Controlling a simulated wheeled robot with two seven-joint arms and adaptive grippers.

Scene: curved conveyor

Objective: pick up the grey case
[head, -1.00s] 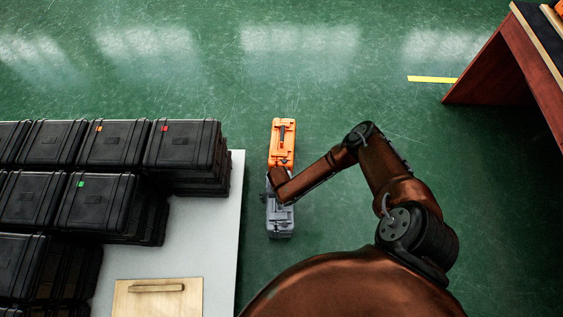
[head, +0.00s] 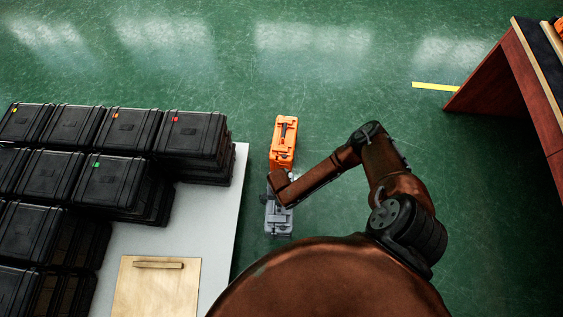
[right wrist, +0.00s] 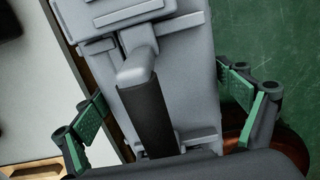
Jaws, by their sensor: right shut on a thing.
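The grey case (head: 278,222) is in the middle of the head view, just below an orange case in the picture. My right arm reaches over its upper end, and the gripper (head: 277,186) there is largely hidden by the arm. In the right wrist view the grey case (right wrist: 190,65) fills the middle, with its dark handle (right wrist: 147,115) running along the top. The green-padded fingers of my right gripper (right wrist: 165,100) stand on either side of the case, shut on it. Whether the case is off the floor I cannot tell. My left gripper is not in view.
The orange case (head: 284,143) is close beyond the grey case. A light table (head: 215,215) at left bears several stacked black cases (head: 117,130) and a wooden board (head: 157,288). A red-brown table (head: 510,75) stands at upper right. Green floor is open beyond.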

